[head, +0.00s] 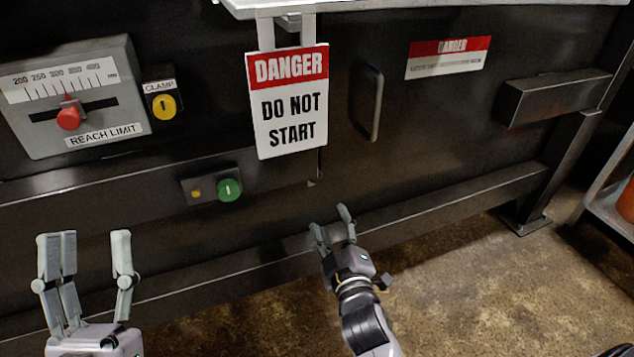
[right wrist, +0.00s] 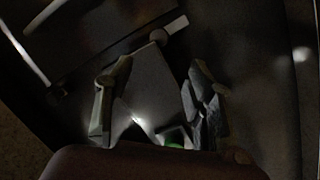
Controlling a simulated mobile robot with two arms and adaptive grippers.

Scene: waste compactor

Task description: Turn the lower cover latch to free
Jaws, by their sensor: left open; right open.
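The dark cover panel (head: 430,130) with its vertical handle (head: 367,100) fills the middle of the head view. A small metal piece (head: 312,182) shows at the panel's lower left corner, just under the danger sign; it may be the lower latch, but its position is too small to read. My right gripper (head: 331,218) is open and empty, just below and right of this piece, apart from it in the picture. In the right wrist view my gripper's fingers (right wrist: 155,85) are spread before dark surfaces. My left gripper (head: 90,236) is open and empty at lower left.
The "DO NOT START" sign (head: 290,103) hangs above the small piece. A green button (head: 229,190), a yellow clamp button (head: 164,106) and a red slider knob (head: 69,117) are to the left. A dark box (head: 552,97) juts out at right. Floor (head: 470,265) is clear below.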

